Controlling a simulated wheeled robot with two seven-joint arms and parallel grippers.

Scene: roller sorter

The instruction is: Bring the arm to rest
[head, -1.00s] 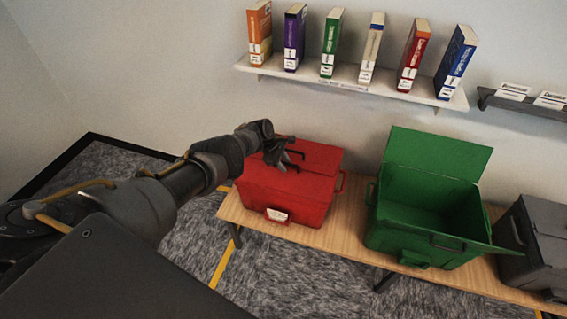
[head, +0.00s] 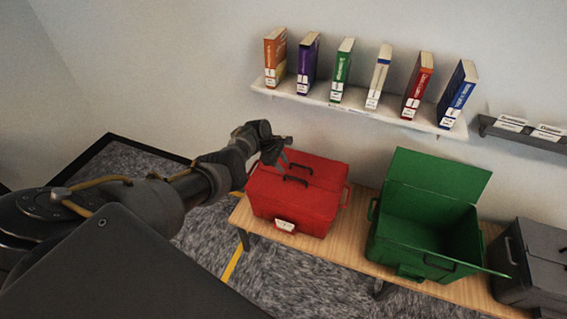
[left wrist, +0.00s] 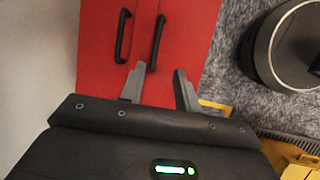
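My left arm reaches in from the left in the head view. Its gripper (head: 281,152) hangs above the left part of the closed red box (head: 298,206). In the left wrist view the left gripper (left wrist: 160,80) has its two fingers apart with nothing between them. The red box's lid (left wrist: 185,40) and two black handles lie below it there; one fingertip shows close to a handle (left wrist: 157,42), and I cannot tell whether they touch. My right gripper is not in view.
The red box stands on a wooden bench (head: 345,250). Beside it are an open green box (head: 415,235) and a grey box (head: 535,260). A white shelf (head: 350,108) with several books hangs above. A grey shelf (head: 520,133) holds white label cards.

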